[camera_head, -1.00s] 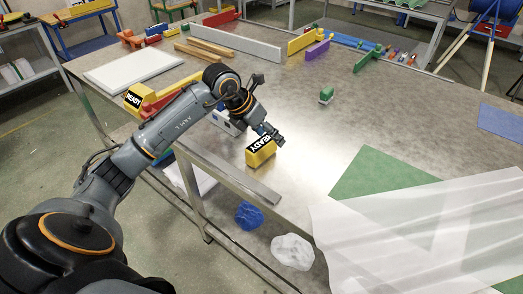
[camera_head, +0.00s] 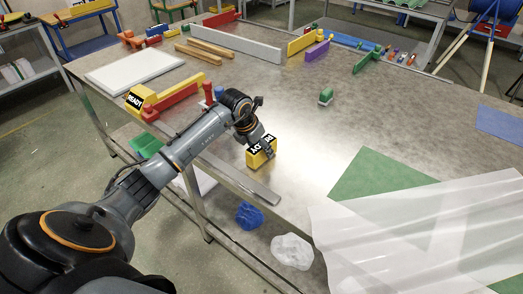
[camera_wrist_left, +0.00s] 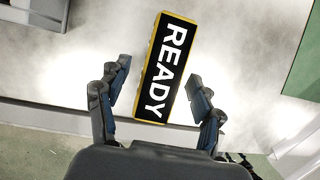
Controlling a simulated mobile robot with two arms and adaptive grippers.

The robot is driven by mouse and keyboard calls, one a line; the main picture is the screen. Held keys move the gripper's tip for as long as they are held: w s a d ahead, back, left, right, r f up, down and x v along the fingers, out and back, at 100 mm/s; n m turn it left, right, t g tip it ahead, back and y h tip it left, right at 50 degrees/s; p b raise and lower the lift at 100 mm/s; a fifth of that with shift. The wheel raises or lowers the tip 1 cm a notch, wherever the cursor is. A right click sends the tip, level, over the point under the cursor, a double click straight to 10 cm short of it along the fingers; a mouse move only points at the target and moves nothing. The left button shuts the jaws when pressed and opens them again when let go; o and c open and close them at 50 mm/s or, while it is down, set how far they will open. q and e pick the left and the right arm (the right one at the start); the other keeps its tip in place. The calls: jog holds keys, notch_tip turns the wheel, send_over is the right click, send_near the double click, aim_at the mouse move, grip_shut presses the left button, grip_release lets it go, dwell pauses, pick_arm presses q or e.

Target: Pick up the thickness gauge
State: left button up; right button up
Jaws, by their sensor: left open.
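A yellow block with a black READY label (camera_head: 252,159) stands on the metal table near its front edge; no plainly marked thickness gauge shows, and I cannot tell for sure that this block is it. My left gripper (camera_head: 264,146) is at the block's top and partly covers its label. In the left wrist view the gripper (camera_wrist_left: 160,72) is open, with one finger on each side of the READY block (camera_wrist_left: 166,65). Gaps show between block and fingers there. My right gripper is not in view.
A second READY sign (camera_head: 134,101) stands by red and yellow bars at the left. A small green object (camera_head: 326,96) stands mid-table. A green sheet (camera_head: 372,175) and a translucent film (camera_head: 430,225) lie at the right. The table right of the block is clear.

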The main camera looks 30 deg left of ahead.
pick_arm(q)
jog(key=x, duration=0.2)
jog(key=shift+w+d+f, duration=0.1)
jog(key=shift+w+f, duration=0.15)
jog(key=shift+f, duration=0.05)
jog(key=shift+f, duration=0.3)
jog(key=shift+c, duration=0.2)
grip_shut()
dwell(0.4)
